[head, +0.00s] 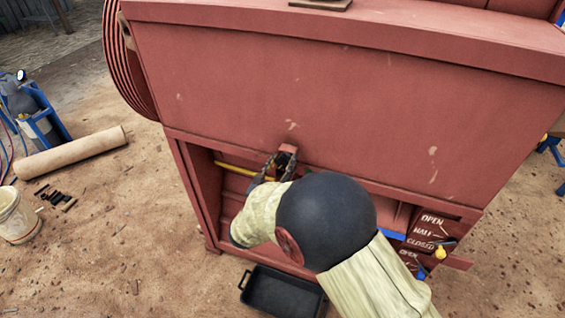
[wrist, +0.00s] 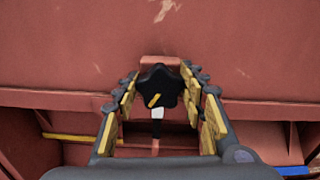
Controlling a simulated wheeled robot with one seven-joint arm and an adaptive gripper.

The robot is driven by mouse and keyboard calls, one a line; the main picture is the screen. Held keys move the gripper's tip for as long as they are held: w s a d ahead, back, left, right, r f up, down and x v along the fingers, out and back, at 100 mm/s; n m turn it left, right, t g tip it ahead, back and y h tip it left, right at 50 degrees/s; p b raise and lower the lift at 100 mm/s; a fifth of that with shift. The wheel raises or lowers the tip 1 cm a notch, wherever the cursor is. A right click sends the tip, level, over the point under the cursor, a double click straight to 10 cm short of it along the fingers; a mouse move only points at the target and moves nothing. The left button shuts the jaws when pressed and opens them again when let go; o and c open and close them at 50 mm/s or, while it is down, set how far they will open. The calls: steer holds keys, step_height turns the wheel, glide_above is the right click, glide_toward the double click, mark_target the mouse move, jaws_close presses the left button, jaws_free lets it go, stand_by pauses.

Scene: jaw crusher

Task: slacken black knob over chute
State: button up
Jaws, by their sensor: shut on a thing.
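The black star-shaped knob (wrist: 160,86) with a yellow mark sits on a red bracket (wrist: 161,61) at the lower edge of the big red panel. A short white and dark piece shows below it. My gripper (wrist: 161,100) has its yellow-padded fingers on both sides of the knob and is shut on it. In the head view my gripper (head: 274,166) is at the same red bracket (head: 288,150), and the knob is hard to make out there. The red recess of the chute (wrist: 220,135) lies below and behind the knob, partly hidden by my gripper and arm.
A yellow bar (head: 236,169) crosses the recess at left; a blue strip (head: 392,235) lies at right. A plate marked OPEN, HALF, CLOSED (head: 430,229) has a yellow-tipped lever (head: 440,251) beside it. A black tray (head: 268,292) is on the ground below.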

steer(key=c, duration=0.4)
steer(key=shift+n+p, duration=0.3)
steer(key=shift+p, duration=0.1)
steer(key=n+p, duration=0.2)
steer(key=p, duration=0.1)
steer(key=shift+a+r+n, duration=0.15)
steer(key=shift+n, duration=0.15)
steer(key=n+p, duration=0.4)
steer(key=shift+a+n+p, duration=0.1)
steer(key=shift+n+p, duration=0.2)
steer(key=n+p, duration=0.2)
steer(key=n, duration=0.1)
steer(key=n+p, duration=0.1)
steer(key=p, duration=0.1)
steer(key=shift+w+a+f+n, duration=0.1)
steer(key=shift+f+n, duration=0.15)
steer(key=shift+n, duration=0.05)
steer(key=shift+f+n+p, duration=0.15)
steer(key=shift+n+p, duration=0.6)
steer(key=shift+n, duration=0.35)
steer(key=shift+f+n+p, duration=0.1)
steer(key=shift+n+p, duration=0.6)
steer(key=shift+n, duration=0.4)
